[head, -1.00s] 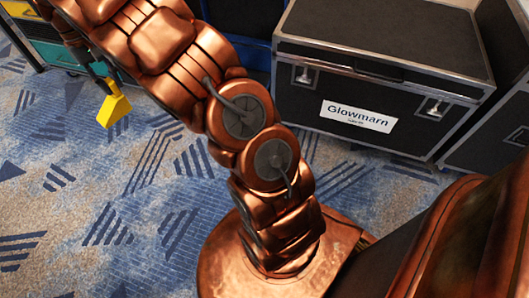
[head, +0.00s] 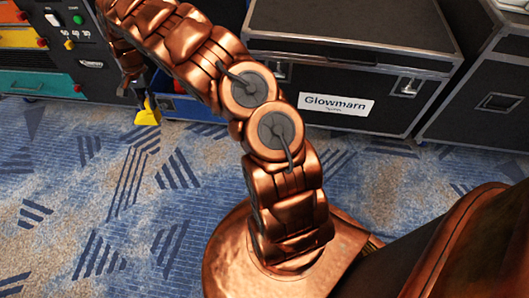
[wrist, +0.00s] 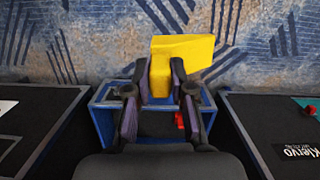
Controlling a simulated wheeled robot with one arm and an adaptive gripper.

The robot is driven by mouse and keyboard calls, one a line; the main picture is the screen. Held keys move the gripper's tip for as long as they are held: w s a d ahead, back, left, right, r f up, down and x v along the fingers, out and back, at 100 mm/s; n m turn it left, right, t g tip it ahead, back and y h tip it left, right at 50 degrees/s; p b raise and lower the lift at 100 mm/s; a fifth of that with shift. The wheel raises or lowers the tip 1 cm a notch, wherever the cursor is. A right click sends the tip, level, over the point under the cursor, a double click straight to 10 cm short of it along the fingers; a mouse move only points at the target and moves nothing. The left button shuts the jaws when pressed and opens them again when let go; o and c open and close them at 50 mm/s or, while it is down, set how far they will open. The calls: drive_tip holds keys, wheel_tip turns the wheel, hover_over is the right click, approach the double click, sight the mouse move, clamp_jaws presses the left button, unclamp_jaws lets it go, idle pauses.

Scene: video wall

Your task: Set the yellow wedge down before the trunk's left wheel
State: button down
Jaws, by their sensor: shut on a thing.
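My gripper (head: 141,101) is shut on the yellow wedge (head: 149,114) and holds it out at the upper left of the head view, in front of a blue box. In the wrist view, the fingers (wrist: 160,78) grip the wedge (wrist: 182,50) from both sides, with blue patterned carpet behind it. A black trunk (head: 350,60) with metal edges and a "Glowmarn" label stands behind my arm in the head view. I cannot make out its wheels; my arm hides part of its left side.
A blue open box (wrist: 103,122) with something red inside lies below my gripper in the wrist view, between two black cases. A dark cabinet (head: 95,75) with knobs and a teal drawer (head: 35,84) stands at left. Another black case (head: 490,100) stands at right. Carpet (head: 90,190) in front is clear.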

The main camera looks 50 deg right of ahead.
drive_tip(key=s+d+f+m+t, duration=0.1)
drive_tip(key=s+d+f+m, duration=0.1)
drive_tip(key=d+f+m, duration=0.45)
drive_tip(key=s+d+f+m, duration=0.1)
drive_tip(key=s+f+m, duration=0.15)
drive_tip(key=f, duration=0.65)
drive_tip(key=s+d+f+m+t, duration=0.1)
drive_tip(key=s+d+f+m, duration=0.1)
drive_tip(key=d+f+m, duration=0.45)
drive_tip(key=s+d+f+m+b, duration=0.1)
drive_tip(key=s+d+f+m, duration=0.2)
drive_tip(key=s+f, duration=0.65)
drive_tip(key=s+d+f+b, duration=0.2)
drive_tip(key=s+d+b, duration=0.1)
drive_tip(key=d, duration=0.3)
drive_tip(key=s+d+f+b, duration=0.3)
drive_tip(key=s+d, duration=0.1)
drive_tip(key=d, duration=0.3)
drive_tip(key=shift+s+t+b, duration=0.3)
drive_tip(key=shift+b, duration=0.05)
drive_tip(key=shift+f, duration=0.2)
